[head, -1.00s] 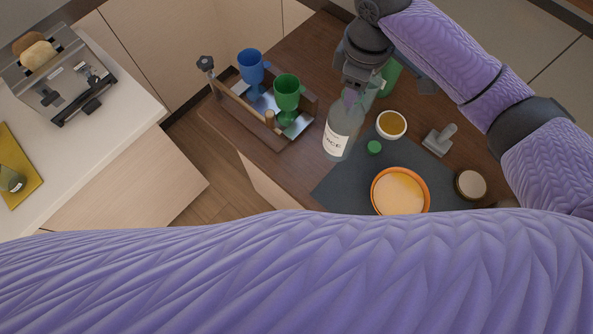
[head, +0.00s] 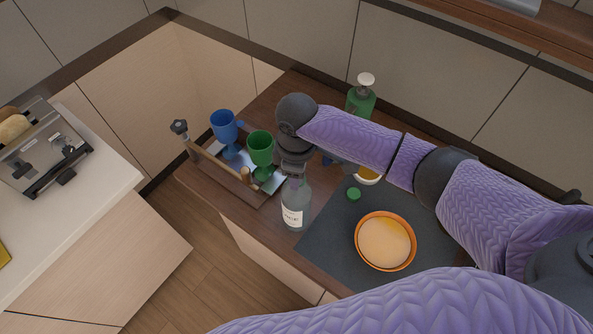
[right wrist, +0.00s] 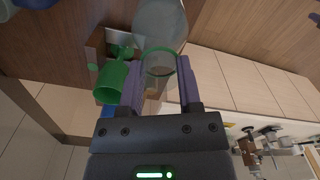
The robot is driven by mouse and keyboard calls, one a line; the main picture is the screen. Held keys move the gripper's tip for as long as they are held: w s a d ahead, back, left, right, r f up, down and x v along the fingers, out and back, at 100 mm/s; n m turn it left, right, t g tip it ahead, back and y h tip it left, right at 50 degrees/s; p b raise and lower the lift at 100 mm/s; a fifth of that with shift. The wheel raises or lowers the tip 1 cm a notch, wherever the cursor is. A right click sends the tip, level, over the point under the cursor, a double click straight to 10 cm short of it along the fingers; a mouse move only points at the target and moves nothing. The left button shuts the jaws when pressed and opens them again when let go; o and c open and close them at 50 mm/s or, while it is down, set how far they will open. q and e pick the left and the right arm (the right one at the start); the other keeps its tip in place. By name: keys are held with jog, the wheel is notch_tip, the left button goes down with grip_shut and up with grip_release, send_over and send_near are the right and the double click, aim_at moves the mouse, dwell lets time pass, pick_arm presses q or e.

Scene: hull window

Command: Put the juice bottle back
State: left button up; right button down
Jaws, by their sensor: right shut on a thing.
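The juice bottle (head: 296,208) is grey, see-through and white-labelled. My right gripper (head: 294,174) is shut on its neck from above. In the right wrist view the two fingers (right wrist: 158,85) of my right gripper flank the neck, and the pale body of the bottle (right wrist: 160,22) shows beyond. The bottle hangs roughly upright at the left edge of the dark mat, just right of the wooden carrier (head: 222,178). I cannot tell whether its base touches the counter. A green cap (head: 353,194) lies on the mat. My left gripper is out of view.
The carrier holds a blue goblet (head: 225,128) and a green goblet (head: 261,148). An orange-rimmed bowl (head: 386,241) stands on the mat (head: 325,240). A green pump bottle (head: 361,97) stands at the back. A toaster (head: 40,150) is on the left counter. My own purple arm fills the bottom.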

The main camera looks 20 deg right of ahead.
jog(key=shift+c, duration=1.4)
grip_release()
jog(key=shift+f, duration=0.1)
notch_tip(320, 180, up, 12)
jog(key=shift+p, duration=0.35)
